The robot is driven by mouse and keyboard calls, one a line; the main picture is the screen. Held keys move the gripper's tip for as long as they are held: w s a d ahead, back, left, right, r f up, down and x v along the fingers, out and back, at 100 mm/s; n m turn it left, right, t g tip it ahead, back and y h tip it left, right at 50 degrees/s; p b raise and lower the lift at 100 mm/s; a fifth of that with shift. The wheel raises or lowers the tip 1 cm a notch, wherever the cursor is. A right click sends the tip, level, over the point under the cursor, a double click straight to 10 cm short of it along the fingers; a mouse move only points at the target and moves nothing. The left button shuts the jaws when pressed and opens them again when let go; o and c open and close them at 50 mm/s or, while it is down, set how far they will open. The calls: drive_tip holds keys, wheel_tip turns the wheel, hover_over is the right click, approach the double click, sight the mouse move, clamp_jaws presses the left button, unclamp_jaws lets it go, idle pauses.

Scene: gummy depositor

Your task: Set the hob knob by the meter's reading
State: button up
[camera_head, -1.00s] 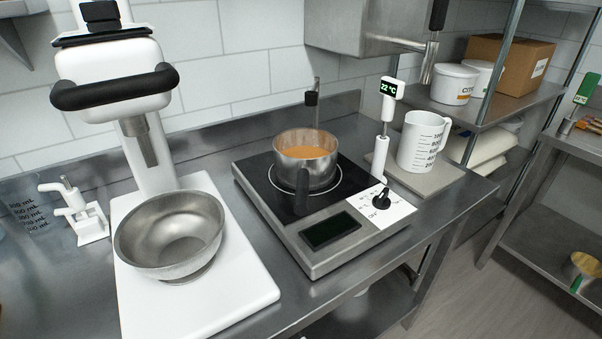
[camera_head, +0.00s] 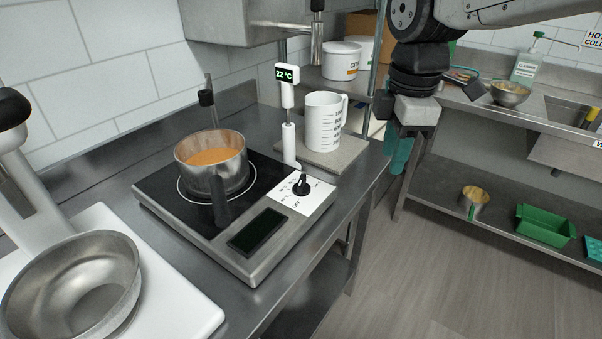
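The hob (camera_head: 165,190) stands on the steel counter with a dark display (camera_head: 257,232) on its front. Its black knob (camera_head: 302,187) sits on a white dial plate (camera_head: 318,199) at the hob's right; the dial's small marks are too small to read. The meter (camera_head: 287,73) stands on a white post behind the knob and reads 22 °C in green. A steel pan (camera_head: 230,172) with orange liquid is on the hob. My gripper (camera_head: 399,158) hangs to the right of the counter, apart from the knob, its teal fingers pointing down. Their opening cannot be made out.
A white measuring jug (camera_head: 322,122) stands on a grey plate behind the knob. A steel bowl (camera_head: 75,285) sits on a white mixer base at left. White tubs (camera_head: 341,60) stand on a back shelf. A right-hand bench holds a green bin (camera_head: 545,226). Floor in front is clear.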

drive_tip(key=w+a+f+n, duration=0.2)
drive_tip(key=w+a+n, duration=0.4)
drive_tip(key=a+n, duration=0.1)
drive_tip(key=n, duration=0.8)
hover_over(302, 179)
wheel_tip(302, 179, down, 3)
drive_tip(key=shift+d+f+g, duration=0.1)
drive_tip(key=shift+f+g, duration=0.05)
drive_tip(key=shift+g, duration=0.15)
drive_tip(key=shift+a+f, duration=0.2)
drive_tip(key=shift+f, duration=0.1)
wheel_tip(302, 179, down, 7)
drive_tip(key=shift+f, duration=0.15)
clamp_jaws()
